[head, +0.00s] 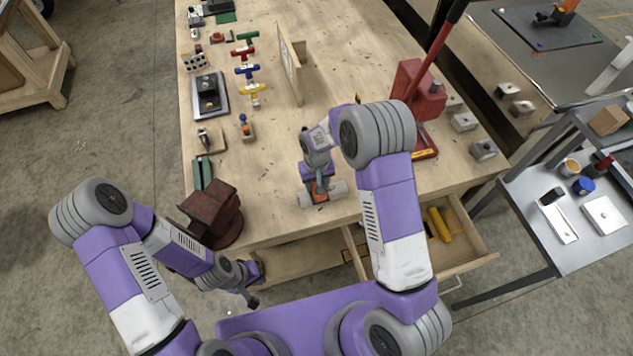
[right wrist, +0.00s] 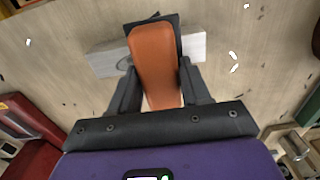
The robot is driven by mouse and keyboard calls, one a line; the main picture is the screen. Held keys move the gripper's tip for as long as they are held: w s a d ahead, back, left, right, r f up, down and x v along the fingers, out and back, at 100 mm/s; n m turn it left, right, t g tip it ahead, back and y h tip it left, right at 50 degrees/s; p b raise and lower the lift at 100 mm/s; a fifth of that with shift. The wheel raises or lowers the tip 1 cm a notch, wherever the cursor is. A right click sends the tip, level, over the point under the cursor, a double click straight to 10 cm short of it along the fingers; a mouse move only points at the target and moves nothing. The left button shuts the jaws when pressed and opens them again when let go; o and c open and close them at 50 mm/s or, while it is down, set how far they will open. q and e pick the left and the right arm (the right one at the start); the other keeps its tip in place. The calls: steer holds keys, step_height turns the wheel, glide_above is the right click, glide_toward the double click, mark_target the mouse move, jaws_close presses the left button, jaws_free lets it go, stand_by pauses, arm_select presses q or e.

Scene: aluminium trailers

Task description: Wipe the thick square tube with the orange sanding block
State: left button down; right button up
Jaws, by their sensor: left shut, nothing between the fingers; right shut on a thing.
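The thick square tube (head: 306,200) lies crosswise on the wooden bench near its front edge; in the right wrist view it is a pale bar (right wrist: 104,60). The orange sanding block (head: 319,195) is over the tube's middle and hides part of it; it also shows in the right wrist view (right wrist: 154,58). My right gripper (head: 318,186) is shut on the block from above. The block seems to rest on the tube, though I cannot see the contact. My left gripper (head: 251,301) is shut and empty, low in front of the bench.
A brown vise (head: 213,214) stands at the bench's front left corner. A drawer (head: 468,266) is open at the front right, with a yellow thing (head: 439,225) inside. A red machine with a lever (head: 418,90) stands to the right. The bench around the tube is mostly clear.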

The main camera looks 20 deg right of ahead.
mark_target(339, 186)
steer(key=shift+f+b, duration=0.85)
steer(key=shift+f, duration=0.15)
steer(key=shift+d+r, duration=0.1)
steer(key=shift+d, duration=1.8)
steer(key=shift+w+d+b, duration=0.1)
steer(key=shift+d+b, duration=0.35)
steer(key=shift+d, duration=1.35)
steer(key=shift+a+f+b, duration=0.15)
steer(key=shift+a+b, duration=0.1)
steer(key=shift+a, duration=0.95)
steer(key=shift+a+f+b, duration=0.1)
steer(key=shift+a+b, duration=0.1)
steer(key=shift+a, duration=0.95)
steer(key=shift+s+a+r, duration=0.1)
steer(key=shift+s+a, duration=0.1)
steer(key=shift+a, duration=1.25)
steer(key=shift+r, duration=0.1)
